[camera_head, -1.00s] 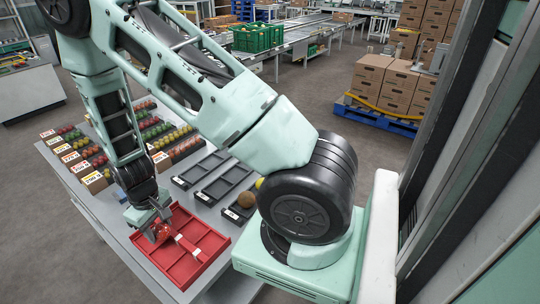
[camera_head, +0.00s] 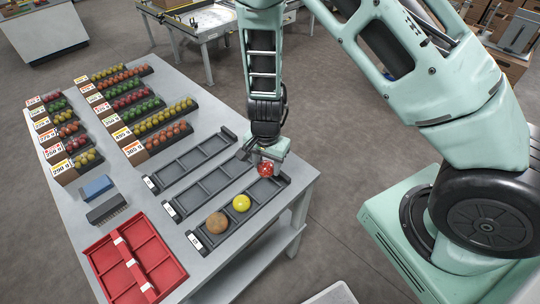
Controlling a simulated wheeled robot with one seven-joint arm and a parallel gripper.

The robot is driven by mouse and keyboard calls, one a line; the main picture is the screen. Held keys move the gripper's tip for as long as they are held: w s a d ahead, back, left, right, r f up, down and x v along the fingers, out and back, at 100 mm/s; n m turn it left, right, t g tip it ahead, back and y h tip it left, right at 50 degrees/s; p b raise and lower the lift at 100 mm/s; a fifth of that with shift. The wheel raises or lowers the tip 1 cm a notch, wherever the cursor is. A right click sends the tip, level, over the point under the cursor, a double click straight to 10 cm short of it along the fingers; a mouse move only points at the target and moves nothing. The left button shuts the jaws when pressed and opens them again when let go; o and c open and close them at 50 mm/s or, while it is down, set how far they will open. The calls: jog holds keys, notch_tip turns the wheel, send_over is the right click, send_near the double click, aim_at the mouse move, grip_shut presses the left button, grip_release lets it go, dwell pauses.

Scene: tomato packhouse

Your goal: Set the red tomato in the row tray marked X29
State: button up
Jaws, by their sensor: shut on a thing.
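My gripper (camera_head: 264,160) is shut on the red tomato (camera_head: 265,171), which has pale specks. It holds the tomato over the far right end of the black row trays, by the end of the nearest one; I cannot tell whether the tomato touches it. Three black row trays lie side by side: the far tray (camera_head: 152,191), the middle tray (camera_head: 173,217) and the near tray (camera_head: 197,248). Each has a small white label at its left end, too small to read, so I cannot tell which is X29. The far and middle trays look empty.
The near tray holds a brown round item (camera_head: 216,223) and a yellow tomato (camera_head: 241,203). A red divided tray (camera_head: 104,247) lies front left. A blue block (camera_head: 97,187) and a grey item (camera_head: 106,209) lie behind it. Several rows of produce with price cards fill the far left.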

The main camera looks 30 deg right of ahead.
jog(key=shift+s+a+m, duration=0.1)
jog(key=shift+a+m, duration=0.35)
jog(key=shift+m, duration=0.25)
notch_tip(320, 180, down, 6)
jog(key=b, duration=0.6)
jog(key=shift+f, duration=0.25)
jog(key=shift+a, duration=0.1)
jog(key=o, duration=0.5)
jog(key=shift+r, duration=0.15)
jog(key=shift+r+p, duration=1.7)
jog(key=shift+p, duration=0.05)
